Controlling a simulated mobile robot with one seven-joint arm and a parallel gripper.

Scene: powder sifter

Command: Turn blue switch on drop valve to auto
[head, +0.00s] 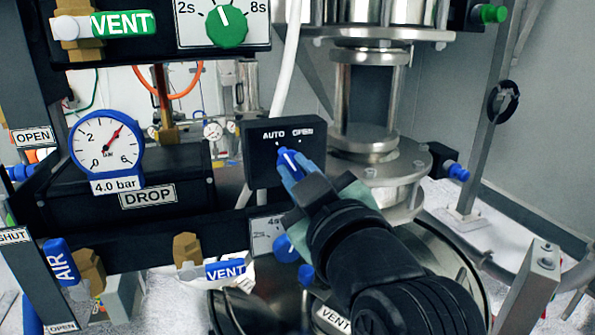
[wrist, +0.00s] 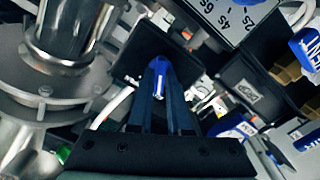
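The drop valve's black switch box (head: 258,160), marked AUTO and OPEN, stands in the middle of the head view, right of the DROP label. Its blue switch (head: 290,158) has a white line that leans up and left, toward the AUTO side. In the wrist view the blue switch (wrist: 158,66) lies between my two fingers. My gripper (head: 292,174) reaches it from the lower right, with its fingers close against both sides of the switch. The fingers hide the lower part of the switch. Contact is hard to see exactly.
A pressure gauge (head: 106,146) and the DROP unit (head: 75,200) stand to the left. A dial with a blue knob (head: 286,248) sits just below my gripper. A steel column (head: 365,95) rises behind on the right, and a white hose (head: 285,80) runs above the box.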

